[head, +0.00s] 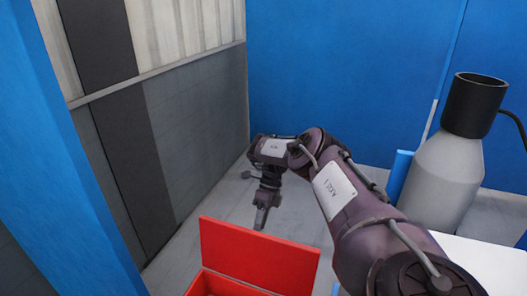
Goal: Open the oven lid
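A red box (212,285) stands at the bottom of the head view, cut off by the lower edge. A flat red panel (258,258) rises from its back side and leans upright like a raised lid. Whether this box is the oven I cannot tell; nothing else in view looks like an oven. My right gripper (262,218) points down just behind the panel's top edge in the picture. Its narrow fingers look small and close together, and I cannot tell if they are open or shut. No held object shows. My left gripper is out of view.
A grey cylinder with a black top (447,160) stands at the right, beside a white surface (488,262). A blue post (75,130) stands at the left. Grey-panelled wall (195,125) and blue wall (345,75) close off the back. Grey floor (215,222) is bare around the gripper.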

